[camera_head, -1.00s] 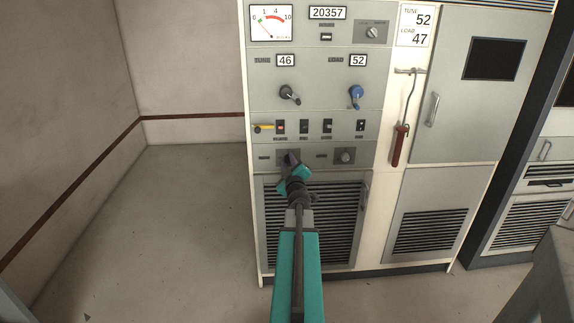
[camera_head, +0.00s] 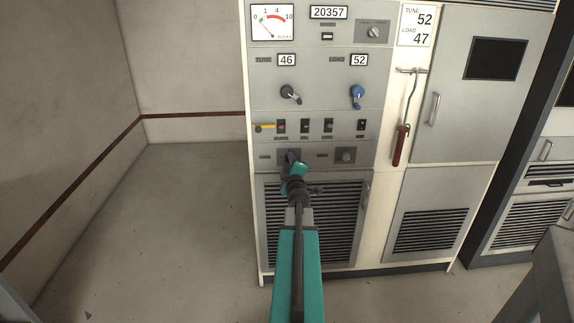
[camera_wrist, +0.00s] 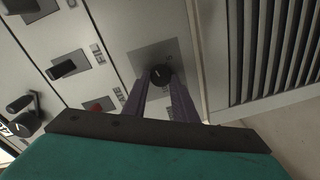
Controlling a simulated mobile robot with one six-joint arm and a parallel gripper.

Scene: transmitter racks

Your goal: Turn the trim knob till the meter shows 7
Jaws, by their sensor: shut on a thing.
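The dark round knob (camera_wrist: 160,74) sits on a square grey plate in the wrist view, with a light line across its face. My gripper (camera_wrist: 161,84) has one finger on each side of it and is shut on it. In the head view my gripper (camera_head: 290,158) reaches the left knob of the lower row and mostly hides it. Its label is too small to read.
A second knob (camera_head: 346,155) sits to the right. Above are a row of switches (camera_head: 304,126), a black crank (camera_head: 290,93) and a blue crank (camera_head: 357,96). A red-handled hook (camera_head: 402,145) hangs at right. A vent grille (camera_head: 340,215) is below. Floor at left (camera_head: 190,220) is clear.

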